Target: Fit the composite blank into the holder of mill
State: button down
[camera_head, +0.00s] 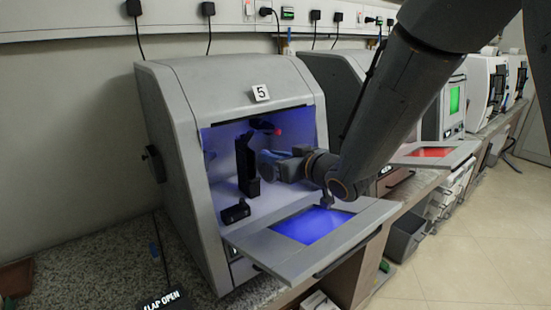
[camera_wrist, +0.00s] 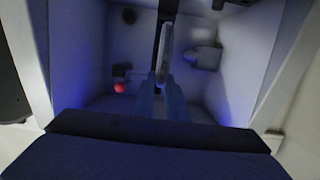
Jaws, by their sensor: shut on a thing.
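The mill (camera_head: 180,120), a grey cabinet marked 5, stands with its front flap (camera_head: 325,238) lowered and its chamber lit blue. A black upright holder (camera_head: 247,168) stands in the chamber; its dark part also shows in the wrist view (camera_wrist: 165,15). My gripper (camera_head: 276,163) reaches into the chamber from the right. Its blue fingers are shut on the composite blank (camera_head: 265,166), a pale disc seen nearly edge-on in the wrist view (camera_wrist: 165,45). The blank is upright beside the holder. Whether it touches the holder cannot be told.
A small black block (camera_head: 235,212) lies near the chamber's front edge. A red-tipped part (camera_head: 276,132) hangs at the chamber's back; its red tip also shows in the wrist view (camera_wrist: 120,88). The chamber side walls are close around my gripper. Another machine (camera_head: 345,75) stands to the right.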

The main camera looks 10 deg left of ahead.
jog(key=shift+b+x, duration=0.75)
jog(key=shift+x, duration=1.5)
jog(key=shift+f+b+x, duration=0.15)
jog(key=shift+b+x, duration=0.3)
jog(key=shift+x, duration=0.55)
jog(key=shift+f+b+x, duration=0.1)
jog(key=shift+b+x, duration=0.3)
jog(key=shift+x, duration=0.6)
jog(key=c, duration=1.7)
grip_release()
jog(key=shift+s, duration=0.1)
jog(key=shift+b+v, duration=1)
jog(key=shift+v, duration=2.9)
